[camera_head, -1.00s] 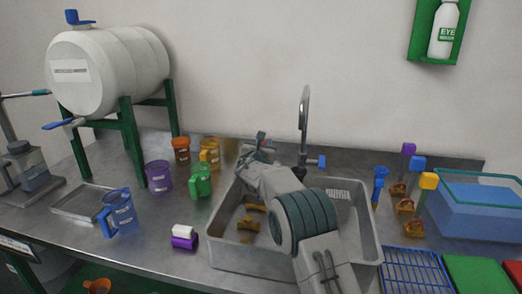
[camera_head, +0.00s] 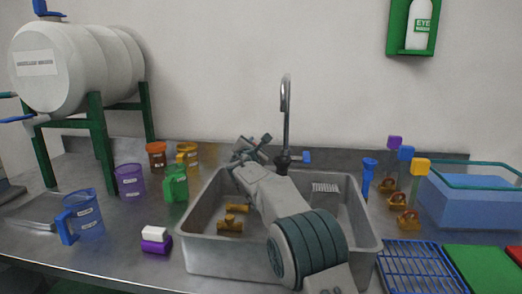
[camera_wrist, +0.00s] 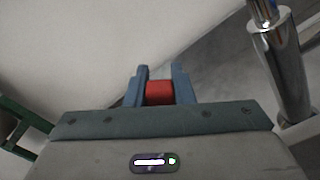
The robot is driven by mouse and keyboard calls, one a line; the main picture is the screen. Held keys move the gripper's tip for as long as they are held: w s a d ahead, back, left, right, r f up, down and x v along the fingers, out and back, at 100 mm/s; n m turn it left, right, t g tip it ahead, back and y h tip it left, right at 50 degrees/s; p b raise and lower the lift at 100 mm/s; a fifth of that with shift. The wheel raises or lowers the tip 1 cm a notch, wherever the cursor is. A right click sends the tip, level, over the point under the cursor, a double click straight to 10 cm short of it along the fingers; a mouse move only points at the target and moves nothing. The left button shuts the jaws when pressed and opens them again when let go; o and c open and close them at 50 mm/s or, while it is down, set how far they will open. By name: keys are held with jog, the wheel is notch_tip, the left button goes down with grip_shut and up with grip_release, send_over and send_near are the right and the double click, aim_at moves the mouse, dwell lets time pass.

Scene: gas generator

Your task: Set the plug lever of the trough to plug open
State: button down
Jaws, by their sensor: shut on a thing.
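The trough (camera_head: 205,258) is a grey sink basin at the middle of the bench in the head view. My gripper (camera_head: 250,147) is at its back left rim, left of the tap. In the wrist view my gripper (camera_wrist: 159,92) has its two blue-grey fingers closed on the sides of a red block, which looks like the grip of the plug lever (camera_wrist: 159,93). The lever's stem and the plug are hidden, so I cannot tell its setting. My forearm covers part of the trough.
The tap (camera_head: 286,120) rises close to the right of my gripper and shows in the wrist view (camera_wrist: 283,65). Brown pieces (camera_head: 232,220) lie in the trough. A green mug (camera_head: 175,184) and purple cup (camera_head: 130,181) stand left. The wall is close behind.

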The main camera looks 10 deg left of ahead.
dwell(0.5)
jog(key=c, duration=1.2)
grip_release()
jog(key=shift+c, duration=0.2)
jog(key=s+b, duration=0.3)
jog(key=s, duration=1)
jog(key=shift+s+d, duration=0.3)
jog(key=shift+s, duration=0.1)
